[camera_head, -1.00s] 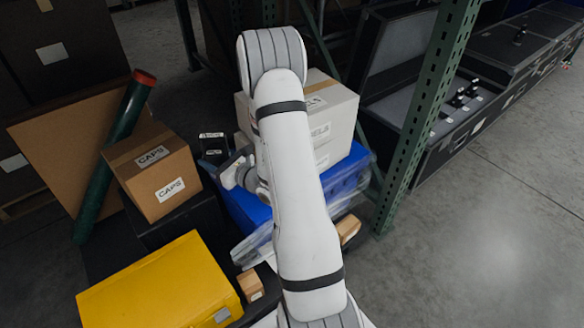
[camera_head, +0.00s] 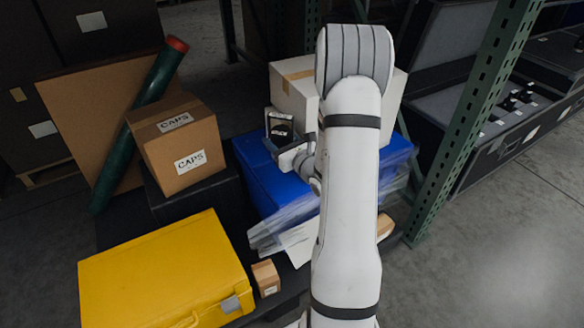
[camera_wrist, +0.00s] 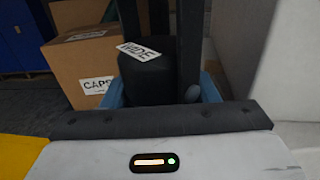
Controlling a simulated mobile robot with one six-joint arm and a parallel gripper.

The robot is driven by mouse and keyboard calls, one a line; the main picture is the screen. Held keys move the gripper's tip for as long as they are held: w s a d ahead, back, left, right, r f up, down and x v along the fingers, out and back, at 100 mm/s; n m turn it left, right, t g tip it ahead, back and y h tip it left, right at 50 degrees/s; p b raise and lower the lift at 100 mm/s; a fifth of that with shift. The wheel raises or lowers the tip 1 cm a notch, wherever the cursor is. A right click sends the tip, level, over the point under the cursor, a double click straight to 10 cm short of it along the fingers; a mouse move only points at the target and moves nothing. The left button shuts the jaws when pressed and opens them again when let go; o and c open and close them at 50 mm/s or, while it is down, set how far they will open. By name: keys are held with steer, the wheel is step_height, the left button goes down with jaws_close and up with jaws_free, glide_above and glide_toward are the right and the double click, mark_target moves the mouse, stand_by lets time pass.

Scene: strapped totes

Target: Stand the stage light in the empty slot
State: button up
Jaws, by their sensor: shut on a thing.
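The stage light (camera_head: 281,126) is a dark body with a pale label. My gripper (camera_head: 283,143) is shut on it and holds it up in front of the white carton, over the blue tote. In the wrist view the black light (camera_wrist: 148,80) with a white label sits between the blue-grey fingers (camera_wrist: 165,92). An open black case (camera_head: 497,140) on the right has a grey insert with several small dark items (camera_head: 515,102) standing in it. I cannot make out an empty slot there. My arm hides part of the tote and carton.
A blue tote (camera_head: 262,178) with clear wrap carries a white carton (camera_head: 290,93). A CAPS carton (camera_head: 172,150), a yellow case (camera_head: 160,275) and a small box (camera_head: 266,277) lie left. A green rack post (camera_head: 478,115) stands before the black case. Floor at right is clear.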

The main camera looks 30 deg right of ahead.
step_height(320, 180, down, 12)
steer(key=b, duration=0.3)
steer(key=shift+f+b, duration=0.1)
steer(key=shift+b, duration=0.2)
steer(key=o, duration=1.5)
steer(key=shift+c, duration=0.2)
